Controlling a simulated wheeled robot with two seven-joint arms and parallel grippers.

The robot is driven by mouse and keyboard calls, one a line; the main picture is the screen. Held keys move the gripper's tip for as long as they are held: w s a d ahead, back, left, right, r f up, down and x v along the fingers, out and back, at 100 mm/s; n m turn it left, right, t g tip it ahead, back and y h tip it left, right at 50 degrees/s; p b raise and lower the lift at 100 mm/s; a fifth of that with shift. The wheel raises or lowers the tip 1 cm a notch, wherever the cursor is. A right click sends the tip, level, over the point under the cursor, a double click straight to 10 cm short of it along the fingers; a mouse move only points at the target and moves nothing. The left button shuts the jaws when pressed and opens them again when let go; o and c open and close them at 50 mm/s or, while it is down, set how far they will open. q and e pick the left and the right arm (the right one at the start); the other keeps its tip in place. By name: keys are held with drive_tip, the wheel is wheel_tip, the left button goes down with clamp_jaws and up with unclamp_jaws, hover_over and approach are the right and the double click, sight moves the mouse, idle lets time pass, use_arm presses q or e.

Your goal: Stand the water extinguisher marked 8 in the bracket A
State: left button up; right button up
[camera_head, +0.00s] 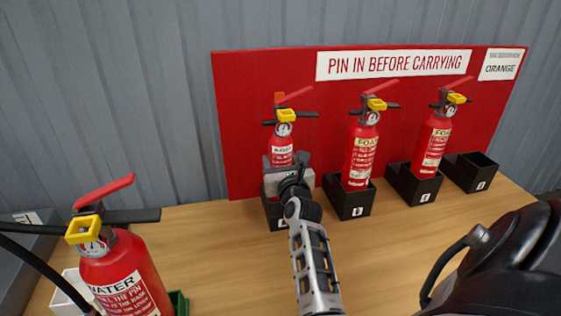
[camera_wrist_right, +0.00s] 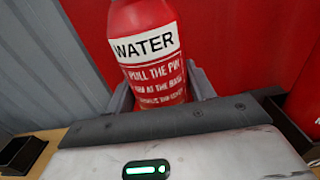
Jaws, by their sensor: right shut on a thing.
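A red water extinguisher (camera_head: 282,143) with a yellow pin tag and red lever stands upright at the left of the row, in front of the red board. My right gripper (camera_head: 288,166) is shut on its body. In the right wrist view, the extinguisher (camera_wrist_right: 150,50) shows its WATER label between the two grey fingers. No number 8 is readable. Directly below is the leftmost black bracket (camera_head: 275,214), partly covered by my gripper. Its letter is hidden, and I cannot tell how deep the base sits in it. My left gripper is out of view.
Foam extinguishers stand in the second bracket (camera_head: 348,207) and third bracket (camera_head: 415,189). The rightmost bracket (camera_head: 478,175) is empty. A larger-looking water extinguisher (camera_head: 125,275) stands at the near left, by a green holder (camera_head: 179,303). The wooden table (camera_head: 390,240) is clear in the middle.

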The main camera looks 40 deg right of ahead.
use_arm(q)
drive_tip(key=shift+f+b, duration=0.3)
drive_tip(key=shift+b, duration=0.25)
use_arm(e)
drive_tip(key=shift+f, duration=0.5)
idle(0.4)
